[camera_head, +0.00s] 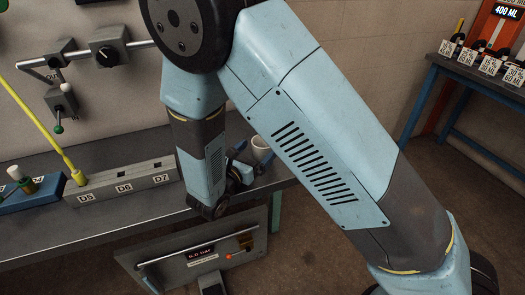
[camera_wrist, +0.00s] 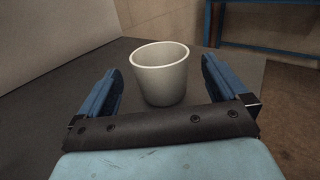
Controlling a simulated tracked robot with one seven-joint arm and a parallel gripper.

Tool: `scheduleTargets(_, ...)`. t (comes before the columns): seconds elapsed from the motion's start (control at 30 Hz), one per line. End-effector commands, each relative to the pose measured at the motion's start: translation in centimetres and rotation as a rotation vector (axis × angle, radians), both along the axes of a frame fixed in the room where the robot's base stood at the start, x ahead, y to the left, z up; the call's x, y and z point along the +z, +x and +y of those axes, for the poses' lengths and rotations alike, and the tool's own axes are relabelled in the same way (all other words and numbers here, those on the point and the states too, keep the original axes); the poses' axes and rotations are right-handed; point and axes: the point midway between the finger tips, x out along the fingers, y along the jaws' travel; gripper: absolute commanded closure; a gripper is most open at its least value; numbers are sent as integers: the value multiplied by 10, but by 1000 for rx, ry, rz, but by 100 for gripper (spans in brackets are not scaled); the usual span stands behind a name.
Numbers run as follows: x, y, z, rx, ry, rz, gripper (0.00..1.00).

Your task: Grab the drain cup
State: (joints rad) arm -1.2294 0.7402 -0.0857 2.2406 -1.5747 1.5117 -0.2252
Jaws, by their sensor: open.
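The drain cup (camera_wrist: 160,80) is a plain off-white cup, wide at the rim, standing upright on the dark bench top. In the wrist view it is ahead of my gripper (camera_wrist: 158,88), between the lines of its two blue fingers. The fingers are wide apart with clear space on both sides of the cup, and nothing is held. In the head view the cup (camera_head: 259,146) shows small near the bench's right end, and my gripper (camera_head: 252,158) is beside it. My arm partly covers the gripper and the cup there.
A grey block labelled D5, D6 and D7 (camera_head: 122,183) sits left on the bench (camera_head: 120,217), with a yellow hose (camera_head: 38,122) rising from it. A panel with a display (camera_head: 205,262) is at the bench front.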

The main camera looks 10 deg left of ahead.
Motion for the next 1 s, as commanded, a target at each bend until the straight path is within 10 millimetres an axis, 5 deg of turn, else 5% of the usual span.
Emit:
scheduleTargets(0.37, 0, 40, -17, -3, 0, 1, 0)
scheduleTargets(0.63, 0, 44, -19, -1, 0, 0, 0)
scheduleTargets(1.0, 0, 44, -19, -2, 0, 1, 35)
